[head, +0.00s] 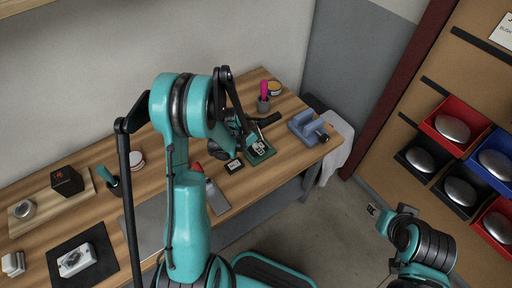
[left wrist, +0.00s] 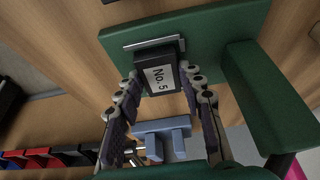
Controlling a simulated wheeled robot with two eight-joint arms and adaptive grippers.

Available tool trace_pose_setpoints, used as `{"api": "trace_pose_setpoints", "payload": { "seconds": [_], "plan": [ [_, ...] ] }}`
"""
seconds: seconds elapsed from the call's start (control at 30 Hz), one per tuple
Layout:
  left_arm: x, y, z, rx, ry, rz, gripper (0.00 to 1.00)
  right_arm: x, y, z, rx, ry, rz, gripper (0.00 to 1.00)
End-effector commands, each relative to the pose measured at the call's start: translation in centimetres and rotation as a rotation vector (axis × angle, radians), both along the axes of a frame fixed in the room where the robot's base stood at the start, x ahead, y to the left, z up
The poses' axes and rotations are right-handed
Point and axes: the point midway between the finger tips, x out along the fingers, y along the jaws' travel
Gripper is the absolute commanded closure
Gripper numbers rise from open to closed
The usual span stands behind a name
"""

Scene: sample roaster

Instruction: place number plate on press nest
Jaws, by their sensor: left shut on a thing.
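The number plate is a small dark block with a white "No. 5" label (left wrist: 160,78), in the left wrist view between my left gripper's fingertips (left wrist: 159,76). That gripper is shut on it. Behind it is the green press base (left wrist: 215,35), with a silver bar (left wrist: 153,43) just beyond the plate. I cannot tell whether the plate touches the base. In the head view the green press (head: 263,157) stands toward the table's right end, with my left gripper (head: 251,134) at it, partly hidden by my arm. My right gripper (head: 373,210) is over the floor, away from the table; its fingers are too small to read.
A black labelled block (head: 234,166) lies left of the press. A blue-grey fixture (head: 308,127) stands to its right; a cup with a pink-handled tool (head: 264,103) stands behind. Red, black and blue bins (head: 457,127) line the right wall. The floor between is clear.

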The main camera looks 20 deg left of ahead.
Motion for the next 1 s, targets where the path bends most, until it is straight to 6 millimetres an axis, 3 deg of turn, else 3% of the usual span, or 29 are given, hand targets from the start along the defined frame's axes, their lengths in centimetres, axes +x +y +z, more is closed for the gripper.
{"api": "trace_pose_setpoints", "payload": {
  "seconds": [0.3,0.33,0.4,0.77,1.0],
  "plan": [
    [0.0,0.0,-0.3,0.0,0.0,0.0,0.97,0.0,0.0,-0.3,0.0,0.0,0.0,0.6],
    [0.0,0.0,-0.2,0.0,0.0,0.0,0.54,0.0,0.0,-0.2,0.0,0.0,0.0,0.6],
    [0.0,0.0,-0.1,0.0,0.0,0.0,0.41,0.0,0.0,-0.1,0.0,0.0,0.0,0.6],
    [-0.1,0.0,0.3,0.0,0.0,0.0,0.41,0.0,0.0,0.3,0.0,0.0,0.0,0.6],
    [-1.5,0.8,4.5,0.0,0.0,0.002,0.41,0.0,0.0,2.1,0.0,0.0,0.0,0.6]
  ]
}}
